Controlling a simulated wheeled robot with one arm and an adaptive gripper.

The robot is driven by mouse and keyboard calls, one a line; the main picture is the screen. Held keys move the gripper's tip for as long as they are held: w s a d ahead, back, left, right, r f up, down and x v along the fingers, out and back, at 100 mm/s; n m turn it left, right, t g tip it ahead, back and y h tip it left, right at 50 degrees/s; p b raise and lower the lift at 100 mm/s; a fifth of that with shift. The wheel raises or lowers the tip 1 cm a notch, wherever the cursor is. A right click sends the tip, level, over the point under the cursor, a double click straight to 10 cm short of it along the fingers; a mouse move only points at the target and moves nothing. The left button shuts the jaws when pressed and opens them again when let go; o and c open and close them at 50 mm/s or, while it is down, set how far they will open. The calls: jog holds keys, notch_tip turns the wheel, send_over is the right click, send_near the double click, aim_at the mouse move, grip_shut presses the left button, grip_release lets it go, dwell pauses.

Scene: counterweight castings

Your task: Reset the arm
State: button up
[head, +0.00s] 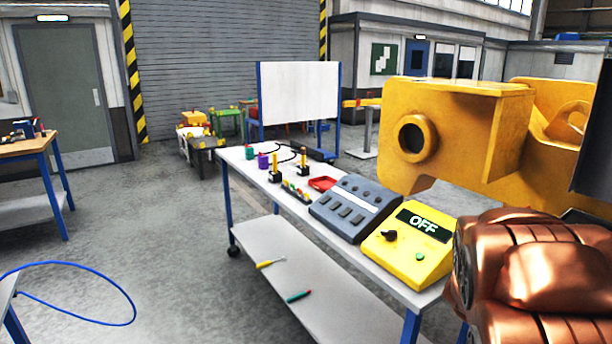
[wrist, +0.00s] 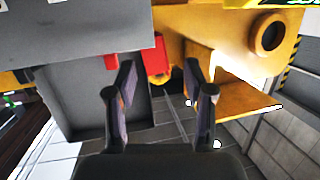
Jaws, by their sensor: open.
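My gripper (wrist: 159,72) shows in the wrist view with its two dark fingers spread apart. Nothing is held between the fingers. Past the fingertips are a grey block-like surface (wrist: 80,95), a small red part (wrist: 158,54) and a large yellow casting (wrist: 225,45) with a round hole. I cannot tell how far the fingers are from them. In the head view a yellow casting (head: 455,125) with a round bore stands at the right. My gripper does not show in the head view.
A copper-coloured shape (head: 535,270) fills the lower right. A blue hose (head: 125,297) loops over the floor at left. The left-centre floor is mostly clear.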

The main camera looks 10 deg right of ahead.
jog(key=a+f+n+y, duration=0.2)
jog(key=a+f+y, duration=0.15)
jog(key=a, duration=0.55)
jog(key=a+f+n+g+y, duration=0.15)
jog(key=a+y, duration=0.25)
jog(key=a, duration=0.6)
jog(key=a+f+n+t+y, duration=0.1)
jog(key=a+f+n+y, duration=0.25)
jog(key=a, duration=0.55)
jog(key=s+a+f+n+g+y, duration=0.25)
jog(key=s+a+g, duration=0.25)
jog(key=s+a, duration=0.6)
jog(key=s+r+n+g, duration=0.1)
jog(key=s+g, duration=0.3)
jog(key=s, duration=1.2)
jog(key=shift+r+n, duration=0.35)
jog(key=shift+n, duration=0.4)
jog(key=shift+w+g+h, duration=0.1)
jog(key=shift+g+h, duration=0.15)
jog(key=shift+c, duration=1.1)
jog(key=shift+d, duration=0.1)
